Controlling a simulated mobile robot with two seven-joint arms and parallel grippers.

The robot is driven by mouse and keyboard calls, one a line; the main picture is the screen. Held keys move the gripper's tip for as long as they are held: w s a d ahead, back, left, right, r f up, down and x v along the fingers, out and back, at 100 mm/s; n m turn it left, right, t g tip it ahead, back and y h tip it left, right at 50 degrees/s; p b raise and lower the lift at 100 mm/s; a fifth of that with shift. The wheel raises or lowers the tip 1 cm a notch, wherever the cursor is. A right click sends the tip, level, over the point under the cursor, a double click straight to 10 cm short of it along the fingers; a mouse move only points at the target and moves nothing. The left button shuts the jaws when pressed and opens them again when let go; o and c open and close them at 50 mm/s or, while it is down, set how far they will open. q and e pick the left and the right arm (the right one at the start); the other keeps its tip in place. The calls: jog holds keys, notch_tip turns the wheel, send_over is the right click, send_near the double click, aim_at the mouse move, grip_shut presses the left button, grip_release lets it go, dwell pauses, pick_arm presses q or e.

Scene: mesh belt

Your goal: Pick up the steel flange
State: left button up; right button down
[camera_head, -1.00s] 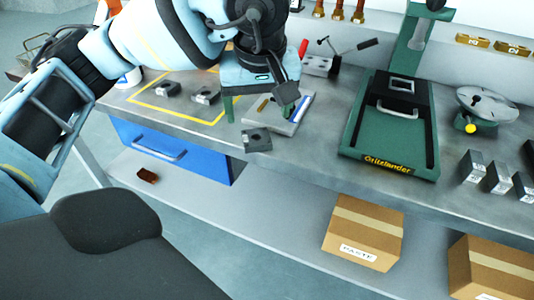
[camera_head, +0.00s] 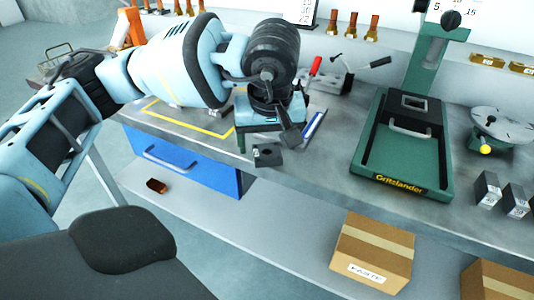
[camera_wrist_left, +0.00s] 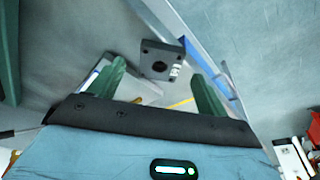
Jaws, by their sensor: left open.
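The steel flange (camera_head: 267,154) is a small dark grey square block at the front edge of the metal bench, below and in front of my left gripper. In the left wrist view the flange (camera_wrist_left: 161,60) shows a round hole in its middle, smaller corner holes and a white label. My left gripper (camera_head: 270,143) is above the bench with its green fingers spread. In the left wrist view the open fingers (camera_wrist_left: 157,78) are empty, and the flange appears between and just beyond their tips. Whether they touch it cannot be told. My right gripper is not in view.
A green Gritzlander press stand (camera_head: 400,158) stands right of my arm. A red-handled clamp (camera_head: 330,80) is behind the gripper. Labelled metal blocks (camera_head: 487,188) stand at the right. A blue drawer (camera_head: 190,160) hangs under the bench, and a cardboard box (camera_head: 371,252) is on the lower shelf.

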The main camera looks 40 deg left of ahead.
pick_arm(q)
jog(key=shift+x, duration=1.1)
jog(key=c, duration=1.3)
jog(key=shift+r, duration=0.1)
